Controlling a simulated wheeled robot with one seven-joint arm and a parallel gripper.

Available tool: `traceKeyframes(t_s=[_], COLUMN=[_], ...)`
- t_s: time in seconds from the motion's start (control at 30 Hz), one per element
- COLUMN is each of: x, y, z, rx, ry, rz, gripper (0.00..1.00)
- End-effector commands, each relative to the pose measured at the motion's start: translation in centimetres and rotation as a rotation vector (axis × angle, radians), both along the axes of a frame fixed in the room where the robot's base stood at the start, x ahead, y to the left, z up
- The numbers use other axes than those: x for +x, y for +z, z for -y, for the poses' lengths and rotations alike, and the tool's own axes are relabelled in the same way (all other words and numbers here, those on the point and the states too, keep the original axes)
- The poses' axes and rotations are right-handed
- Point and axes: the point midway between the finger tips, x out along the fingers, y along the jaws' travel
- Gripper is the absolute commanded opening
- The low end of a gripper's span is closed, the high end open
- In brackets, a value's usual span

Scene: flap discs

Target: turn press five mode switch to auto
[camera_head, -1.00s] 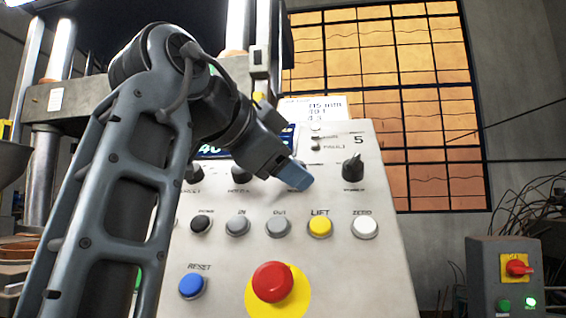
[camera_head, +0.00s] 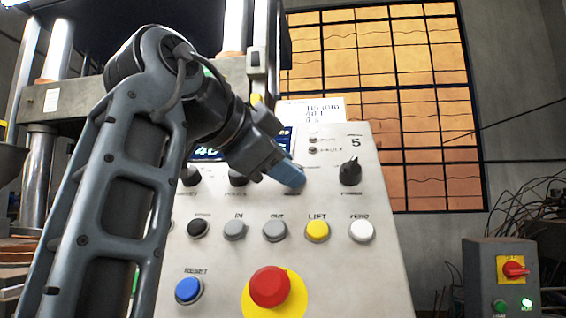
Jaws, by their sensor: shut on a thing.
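The press control panel (camera_head: 345,270) with the number 5 at its top right fills the middle of the view. My gripper (camera_head: 289,175), with blue fingertips, is at the panel's upper row, shut on a knob there. The fingers cover that knob, and its pointer position is hidden. The label below it is too blurred to read. Other black knobs show in the same row: one to the right (camera_head: 350,173), and two to the left (camera_head: 238,177) (camera_head: 191,176), partly beside my arm.
Below are a row of buttons, including yellow LIFT (camera_head: 317,230) and white ZERO (camera_head: 360,231), a blue RESET button (camera_head: 188,290) and a large red emergency stop (camera_head: 269,287). A grey box with a red switch (camera_head: 513,268) stands at the right.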

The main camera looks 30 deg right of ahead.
Motion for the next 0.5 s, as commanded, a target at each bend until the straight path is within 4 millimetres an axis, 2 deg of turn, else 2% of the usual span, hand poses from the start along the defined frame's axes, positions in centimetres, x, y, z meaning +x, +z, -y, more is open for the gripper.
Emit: traceKeyframes(t_s=[0.5], x=[0.35], y=[0.61], z=[0.05], rx=[0.252], ry=[-0.261], rz=[0.177], gripper=[0.06])
